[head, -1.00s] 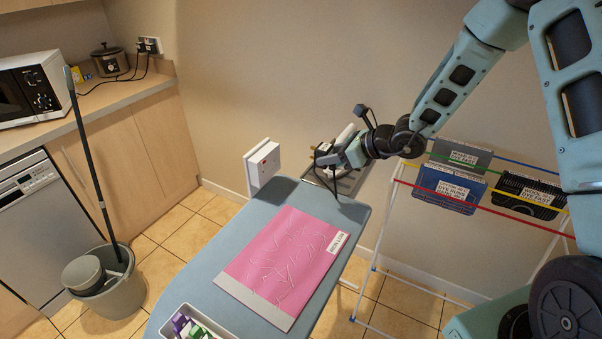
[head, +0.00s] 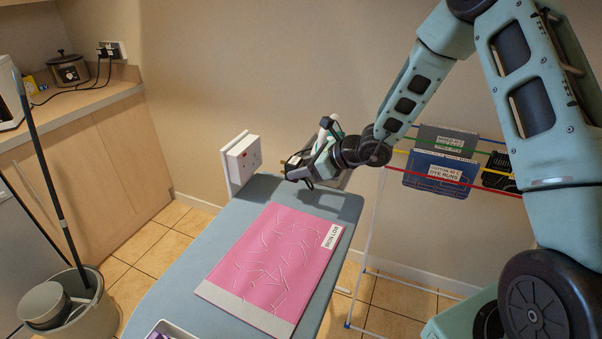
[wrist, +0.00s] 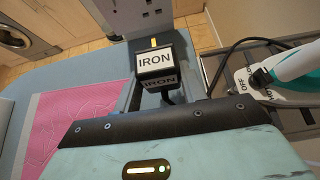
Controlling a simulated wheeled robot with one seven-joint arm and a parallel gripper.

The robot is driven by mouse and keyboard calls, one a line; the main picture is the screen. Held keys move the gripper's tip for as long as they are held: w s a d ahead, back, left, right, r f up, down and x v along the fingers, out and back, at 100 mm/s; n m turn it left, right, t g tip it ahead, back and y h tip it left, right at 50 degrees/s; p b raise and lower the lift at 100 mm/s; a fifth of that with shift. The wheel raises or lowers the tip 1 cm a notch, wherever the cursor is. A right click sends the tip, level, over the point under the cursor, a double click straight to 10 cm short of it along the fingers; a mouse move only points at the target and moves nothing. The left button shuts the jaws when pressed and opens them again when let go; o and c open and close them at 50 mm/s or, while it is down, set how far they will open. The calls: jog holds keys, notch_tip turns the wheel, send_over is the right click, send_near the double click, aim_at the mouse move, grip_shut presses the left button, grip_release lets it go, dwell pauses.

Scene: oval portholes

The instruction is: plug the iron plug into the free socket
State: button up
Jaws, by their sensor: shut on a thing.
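My gripper (head: 288,172) is above the far end of the ironing board, just right of the white socket box (head: 243,157) on the wall. In the wrist view it is shut on the iron plug (wrist: 156,68), a black plug with white IRON labels. A brass pin points away from my gripper toward the socket (wrist: 140,15), whose white face shows at the top edge. A gap shows between pin and socket face; I cannot tell how well they line up. The iron (wrist: 295,65), white and teal, rests on its stand at the right.
The blue ironing board (head: 200,260) lies below my gripper, with a pink cloth (head: 270,260) on it. A black cord (wrist: 232,52) curves beside the iron stand. A drying rack (head: 440,170) with labelled items stands at the right. A bucket (head: 65,305) with a mop stands at the left.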

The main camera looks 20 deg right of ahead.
jog(key=shift+w+a+p, duration=0.75)
jog(key=shift+w+a, duration=1.65)
jog(key=shift+b, duration=1)
jog(key=shift+w+a+r+b, duration=0.1)
jog(key=shift+w+a+b, duration=0.45)
jog(key=shift+w+a, duration=0.55)
dwell(1.8)
jog(key=o, duration=1.2)
jog(key=shift+c, duration=0.2)
